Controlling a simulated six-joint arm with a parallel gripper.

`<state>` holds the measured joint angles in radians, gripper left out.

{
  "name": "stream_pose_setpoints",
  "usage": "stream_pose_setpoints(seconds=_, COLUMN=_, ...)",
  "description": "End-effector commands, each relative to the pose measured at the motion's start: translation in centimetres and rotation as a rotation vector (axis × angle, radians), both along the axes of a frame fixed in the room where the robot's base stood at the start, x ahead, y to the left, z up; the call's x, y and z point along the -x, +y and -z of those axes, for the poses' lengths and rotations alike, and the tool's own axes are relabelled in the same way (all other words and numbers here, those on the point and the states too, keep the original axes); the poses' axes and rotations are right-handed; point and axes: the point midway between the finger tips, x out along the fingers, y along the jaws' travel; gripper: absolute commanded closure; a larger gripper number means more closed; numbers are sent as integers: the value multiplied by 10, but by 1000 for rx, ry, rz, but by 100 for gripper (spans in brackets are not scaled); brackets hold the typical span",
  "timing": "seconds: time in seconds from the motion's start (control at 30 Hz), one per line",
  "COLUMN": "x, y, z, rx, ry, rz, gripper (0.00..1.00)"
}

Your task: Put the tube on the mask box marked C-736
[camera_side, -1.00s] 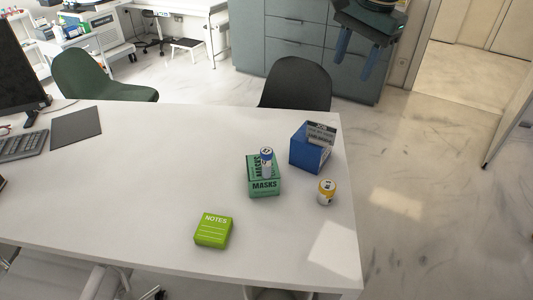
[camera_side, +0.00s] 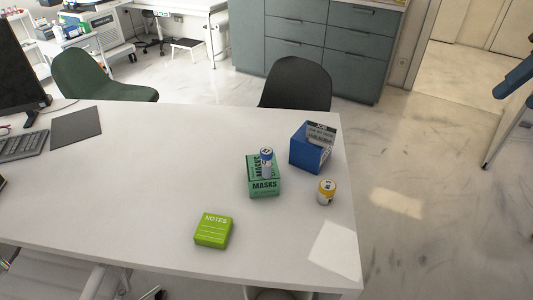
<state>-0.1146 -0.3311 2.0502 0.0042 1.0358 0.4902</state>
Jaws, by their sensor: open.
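A green mask box (camera_side: 265,188) sits on the white desk, right of centre, with "MASKS" on its front. A small blue-and-white tube (camera_side: 266,164) stands upright on top of it. I cannot read C-736 on the box from here.
A blue box (camera_side: 307,150) with a small sign (camera_side: 321,134) stands behind right of the mask box. A yellow-and-white jar (camera_side: 327,192) is to its right. A green notes block (camera_side: 213,231) lies front left. The left-centre of the desk (camera_side: 140,180) is clear.

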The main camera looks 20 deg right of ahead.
Motion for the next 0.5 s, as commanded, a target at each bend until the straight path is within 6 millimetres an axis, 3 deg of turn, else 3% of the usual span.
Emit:
stream_pose_setpoints(seconds=0.3, x=77, y=-25, z=37, rx=116, ry=-76, rz=-204, gripper=51)
stream_pose_setpoints(seconds=0.5, x=107, y=-31, z=60, rx=178, ry=-105, rz=-298, gripper=51)
